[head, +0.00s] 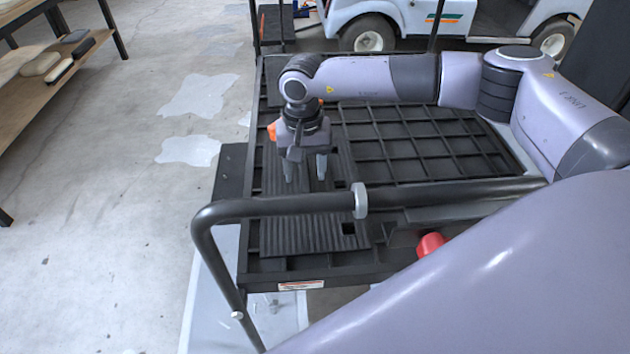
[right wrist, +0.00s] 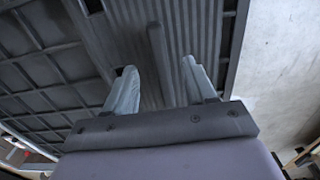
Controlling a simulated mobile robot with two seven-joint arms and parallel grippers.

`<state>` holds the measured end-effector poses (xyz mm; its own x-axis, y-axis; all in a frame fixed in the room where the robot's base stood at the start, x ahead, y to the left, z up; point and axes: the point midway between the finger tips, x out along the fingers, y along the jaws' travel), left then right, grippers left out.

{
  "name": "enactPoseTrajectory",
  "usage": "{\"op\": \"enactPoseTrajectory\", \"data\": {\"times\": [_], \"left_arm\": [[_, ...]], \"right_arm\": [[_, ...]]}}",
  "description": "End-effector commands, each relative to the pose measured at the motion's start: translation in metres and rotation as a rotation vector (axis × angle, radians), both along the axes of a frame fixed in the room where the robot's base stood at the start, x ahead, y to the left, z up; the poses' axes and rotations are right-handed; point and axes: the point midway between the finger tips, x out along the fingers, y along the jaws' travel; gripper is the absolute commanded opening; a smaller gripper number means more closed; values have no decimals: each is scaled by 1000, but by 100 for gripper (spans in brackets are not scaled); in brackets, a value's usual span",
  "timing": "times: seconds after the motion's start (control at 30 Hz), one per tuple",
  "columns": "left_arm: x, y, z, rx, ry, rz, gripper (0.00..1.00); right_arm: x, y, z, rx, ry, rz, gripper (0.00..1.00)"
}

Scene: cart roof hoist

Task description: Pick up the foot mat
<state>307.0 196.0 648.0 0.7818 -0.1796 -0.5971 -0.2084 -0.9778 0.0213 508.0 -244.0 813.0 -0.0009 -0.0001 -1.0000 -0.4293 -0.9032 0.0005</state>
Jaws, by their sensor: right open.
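The foot mat (head: 312,235) is a dark ribbed panel lying flat on the black cart frame. Its ribs also fill the upper middle of the right wrist view (right wrist: 205,35). My right gripper (head: 305,172) is open and points down over the mat, with the arm hiding part of it. In the right wrist view a raised dark bar (right wrist: 157,60) runs along the mat and shows between my two grey fingers (right wrist: 159,68). I cannot tell how far the fingertips are above the mat. My left gripper is not in view.
A black tubular rail (head: 280,207) crosses in front of the gripper, over the mat. The open grid frame (head: 425,150) extends right. A red part (head: 431,243) sits near the front. A wooden bench (head: 40,85) stands left, and a white cart (head: 400,15) behind. The left floor is clear.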

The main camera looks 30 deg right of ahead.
Motion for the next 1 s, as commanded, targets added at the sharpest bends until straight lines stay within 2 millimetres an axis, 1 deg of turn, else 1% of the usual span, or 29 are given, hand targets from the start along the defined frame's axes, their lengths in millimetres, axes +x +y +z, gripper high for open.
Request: {"op": "enactPoseTrajectory", "data": {"times": [0.13, 0.27, 0.37, 0.5, 0.6, 0.7, 1.0], "left_arm": [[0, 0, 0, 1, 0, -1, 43], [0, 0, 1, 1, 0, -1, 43], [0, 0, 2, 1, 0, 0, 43], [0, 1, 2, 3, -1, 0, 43], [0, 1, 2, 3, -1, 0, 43], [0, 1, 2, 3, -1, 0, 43], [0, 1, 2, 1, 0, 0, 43]], "right_arm": [[0, 0, -6, 0, 1, 0, 55], [0, 0, -20, 0, 1, -1, 55], [1, -1, -32, -1, 2, -1, 55], [2, -3, -55, 0, 2, -1, 55], [2, -3, -66, 1, 2, -2, 55], [2, -3, -71, 1, 0, -1, 55], [2, -3, -72, 1, 0, -1, 55]]}}
